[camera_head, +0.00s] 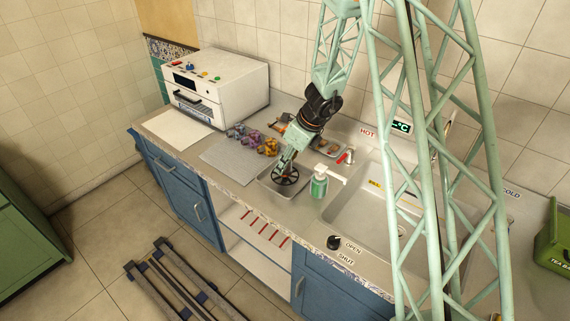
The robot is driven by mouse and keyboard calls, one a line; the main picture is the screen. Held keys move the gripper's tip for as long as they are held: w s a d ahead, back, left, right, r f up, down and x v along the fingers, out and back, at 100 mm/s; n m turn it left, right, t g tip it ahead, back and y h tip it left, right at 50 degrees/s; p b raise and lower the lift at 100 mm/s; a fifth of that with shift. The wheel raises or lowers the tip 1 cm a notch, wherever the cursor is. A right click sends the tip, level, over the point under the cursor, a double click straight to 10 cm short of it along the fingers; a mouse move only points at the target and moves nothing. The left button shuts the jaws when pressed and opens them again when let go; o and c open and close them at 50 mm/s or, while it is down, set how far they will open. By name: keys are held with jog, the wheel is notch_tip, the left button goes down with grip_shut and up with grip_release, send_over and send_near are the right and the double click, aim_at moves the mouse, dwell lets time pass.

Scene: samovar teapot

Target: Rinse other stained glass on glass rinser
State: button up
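The glass rinser (285,175), a dark round spoked grate, sits in a small metal basin (266,183) in the counter. My gripper (287,163) points down right over the rinser and covers its back part. The fingertips are too small to tell whether they are open or shut, and I cannot make out a glass between them. Several small glass-like items stand behind the grey mat, some bluish grey (238,132) and some amber (269,147). Which of them is stained cannot be told.
A green soap bottle (319,184) stands just right of the basin, near a red-handled faucet (346,157). A large sink (352,208) lies further right, partly behind my lattice structure. The grey mat (232,160) is mostly bare. A white oven (215,83) stands at the back left.

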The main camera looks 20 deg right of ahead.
jog(key=shift+f+b, duration=0.85)
jog(key=shift+f, duration=0.05)
dwell(3.5)
jog(key=shift+r+p, duration=0.3)
jog(key=shift+r, duration=0.05)
dwell(1.0)
jog(key=o, duration=0.3)
jog(key=shift+c, duration=1.2)
jog(key=shift+r, duration=0.2)
jog(key=shift+r+p, duration=1.3)
jog(key=shift+c, duration=0.2)
jog(key=shift+r, duration=0.1)
